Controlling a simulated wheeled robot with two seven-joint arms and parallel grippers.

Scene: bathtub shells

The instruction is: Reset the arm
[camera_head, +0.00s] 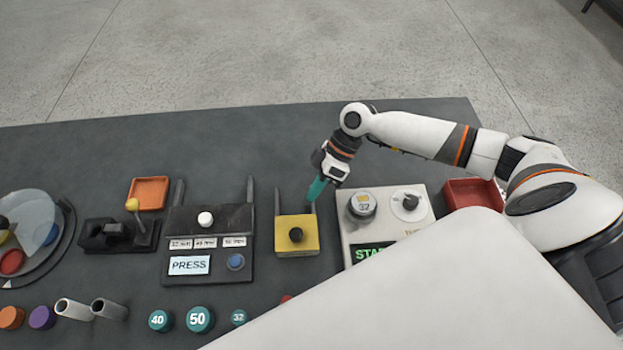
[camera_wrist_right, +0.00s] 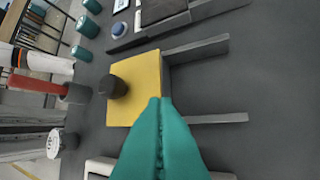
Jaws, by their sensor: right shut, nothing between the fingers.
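My right arm (camera_head: 420,130) reaches in from the right. My left gripper is not in view.
The press station (camera_head: 208,245) stands left of the yellow box and a white start panel (camera_head: 386,215) right of it. Orange (camera_head: 148,192) and red (camera_head: 470,191) trays lie farther out. Several numbered teal pieces (camera_head: 200,319) stand in front. The table's back strip (camera_head: 250,130) is clear.

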